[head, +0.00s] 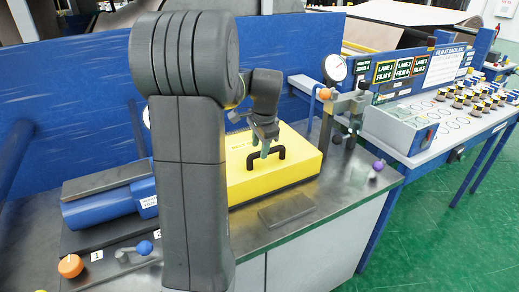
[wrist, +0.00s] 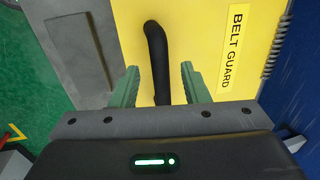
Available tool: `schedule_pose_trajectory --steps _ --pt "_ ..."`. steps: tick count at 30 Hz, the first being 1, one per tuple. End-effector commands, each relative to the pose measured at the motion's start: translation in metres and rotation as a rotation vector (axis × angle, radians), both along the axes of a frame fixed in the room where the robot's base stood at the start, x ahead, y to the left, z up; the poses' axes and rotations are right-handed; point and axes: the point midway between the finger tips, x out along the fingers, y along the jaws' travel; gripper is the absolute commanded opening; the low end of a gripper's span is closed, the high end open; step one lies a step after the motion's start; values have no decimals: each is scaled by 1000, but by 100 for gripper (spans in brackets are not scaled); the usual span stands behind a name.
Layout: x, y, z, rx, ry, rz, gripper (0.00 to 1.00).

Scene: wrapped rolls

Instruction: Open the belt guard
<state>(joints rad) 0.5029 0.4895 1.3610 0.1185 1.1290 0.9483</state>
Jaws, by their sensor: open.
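The belt guard (head: 290,172) is a yellow box-like cover lying flat on the metal bench, and it looks shut. A black bar handle (head: 279,153) stands on its top. In the wrist view the yellow cover (wrist: 210,60) carries the words BELT GUARD, with a coiled hinge or spring along its right edge. My gripper (head: 265,146) is over the handle. In the wrist view its green fingers (wrist: 159,88) are open, one on each side of the black handle (wrist: 157,50), with gaps showing. Part of the cover is hidden behind my arm in the head view.
A flat grey plate (head: 287,208) lies in front of the guard. A blue motor-like cylinder (head: 100,209) and an orange knob (head: 70,266) are at left. A gauge (head: 334,68) and clamp-like fixture stand at right. A blue wall (head: 80,90) rises behind.

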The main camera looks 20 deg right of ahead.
Motion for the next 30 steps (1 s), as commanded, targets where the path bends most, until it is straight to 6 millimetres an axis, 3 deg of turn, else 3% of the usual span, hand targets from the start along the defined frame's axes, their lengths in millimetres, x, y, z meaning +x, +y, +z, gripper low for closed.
schedule_pose_trajectory --steps 6,14,15,21,30 --pt "3 1 -17 0 0 1 41" --pt "4 1 -18 0 0 1 41" --pt "4 1 -18 0 0 1 40" --pt "4 1 -18 0 0 1 0" --pt "7 3 -14 0 -1 2 0"
